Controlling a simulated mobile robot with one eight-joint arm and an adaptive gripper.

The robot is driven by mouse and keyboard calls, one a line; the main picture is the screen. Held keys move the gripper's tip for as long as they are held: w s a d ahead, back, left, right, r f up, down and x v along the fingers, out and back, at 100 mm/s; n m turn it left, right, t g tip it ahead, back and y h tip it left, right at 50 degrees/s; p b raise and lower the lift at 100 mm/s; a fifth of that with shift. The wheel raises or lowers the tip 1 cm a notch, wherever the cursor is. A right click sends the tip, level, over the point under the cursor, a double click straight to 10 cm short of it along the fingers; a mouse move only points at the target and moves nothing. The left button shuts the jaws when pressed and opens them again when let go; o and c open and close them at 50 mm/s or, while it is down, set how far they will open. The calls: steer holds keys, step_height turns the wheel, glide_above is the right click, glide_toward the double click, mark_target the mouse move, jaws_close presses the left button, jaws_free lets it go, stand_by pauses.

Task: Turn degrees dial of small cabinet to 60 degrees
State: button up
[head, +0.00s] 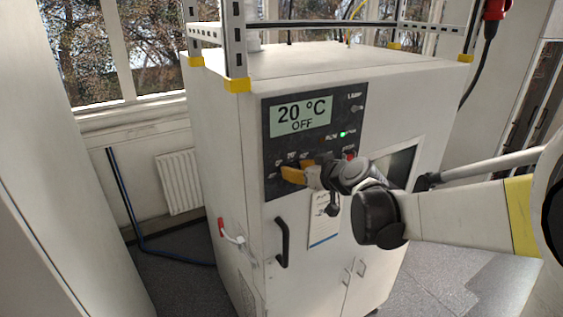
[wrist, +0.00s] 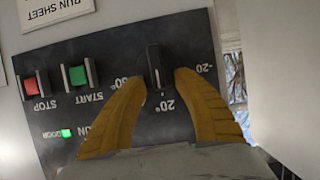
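The small cabinet (head: 330,90) is white with a dark control panel (head: 273,150). Its display (head: 301,115) reads 20 °C and OFF. The degrees dial (wrist: 153,62) is a black knob, seen upside down in the wrist view, with a 20° label beside it, a -20° label to the right and a partly covered label to the left. My gripper (wrist: 152,78) has its two yellow fingers apart, one on each side of the dial. Whether they touch it I cannot tell. In the head view my gripper (head: 295,170) is at the panel and hides the dial.
A red STOP button (wrist: 31,85) and a green START button (wrist: 77,75) are left of the dial in the wrist view. A run sheet (head: 324,217) hangs below the panel. A black door handle (head: 282,242) sticks out below. Metal frame posts (head: 234,40) stand on top.

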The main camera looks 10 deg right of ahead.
steer(key=shift+c, duration=0.4)
jaws_close()
steer(key=shift+d, duration=0.1)
steer(key=shift+d+f+m+y+b, duration=0.25)
steer(key=shift+m+y+b, duration=0.35)
steer(key=shift+m+b, duration=0.5)
steer(key=shift+w+d+f+m+y+b, duration=0.1)
steer(key=shift+d+f+m+y+b, duration=0.2)
steer(key=shift+m+y+b, duration=1.1)
steer(key=shift+w+d+f+m+y+b, duration=0.1)
steer(key=shift+d+f+m+y+b, duration=0.25)
steer(key=shift+m+b, duration=1.75)
steer(key=shift+w+d+f+m+y+b, duration=0.15)
steer(key=shift+m+y+b, duration=0.95)
steer(key=shift+b, duration=1.35)
steer(key=shift+t, duration=0.3)
